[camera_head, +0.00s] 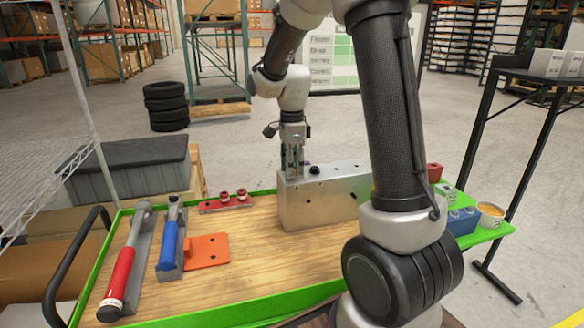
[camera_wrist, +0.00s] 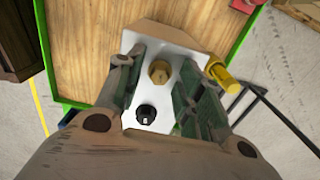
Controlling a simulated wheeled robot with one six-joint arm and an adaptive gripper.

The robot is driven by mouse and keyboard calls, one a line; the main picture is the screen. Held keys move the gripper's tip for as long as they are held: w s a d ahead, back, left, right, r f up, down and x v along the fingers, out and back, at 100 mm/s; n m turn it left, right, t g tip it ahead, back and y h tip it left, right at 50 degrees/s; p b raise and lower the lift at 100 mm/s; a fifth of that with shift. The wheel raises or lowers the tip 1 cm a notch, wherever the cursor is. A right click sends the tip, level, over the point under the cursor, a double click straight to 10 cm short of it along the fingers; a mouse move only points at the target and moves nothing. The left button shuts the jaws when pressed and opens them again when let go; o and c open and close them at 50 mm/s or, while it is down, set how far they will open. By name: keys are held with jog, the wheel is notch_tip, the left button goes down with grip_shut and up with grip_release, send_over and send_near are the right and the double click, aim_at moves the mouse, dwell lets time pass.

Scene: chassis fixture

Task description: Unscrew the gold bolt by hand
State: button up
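The grey metal chassis block (camera_head: 325,207) stands on the wooden table top; its pale top face also shows in the wrist view (camera_wrist: 170,50). The gold bolt (camera_wrist: 159,72), with a hexagonal head, stands in that top face. My gripper (camera_head: 292,170) is above the left end of the block, pointing down. In the wrist view, my gripper (camera_wrist: 161,63) is open, its two green-padded fingers on either side of the gold bolt with gaps showing. I cannot tell the exact height of the fingertips. In the head view the gold bolt is hidden by the fingers.
A black bolt (camera_wrist: 145,114) is in the block near the gold one. A yellow part (camera_wrist: 222,77) sticks out beside the block. A red-handled tool (camera_head: 125,265), a blue-handled tool (camera_head: 170,240) and an orange plate (camera_head: 207,250) lie at left. The front middle of the table is clear.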

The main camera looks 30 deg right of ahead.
grip_shut()
jog(key=n, duration=0.4)
jog(key=shift+r+n, duration=0.1)
jog(key=shift+n, duration=0.2)
jog(key=n, duration=0.3)
jog(key=shift+n, duration=0.3)
jog(key=n, duration=0.5)
jog(key=shift+r, duration=0.1)
jog(key=shift+s+n, duration=0.1)
jog(key=shift+n, duration=0.7)
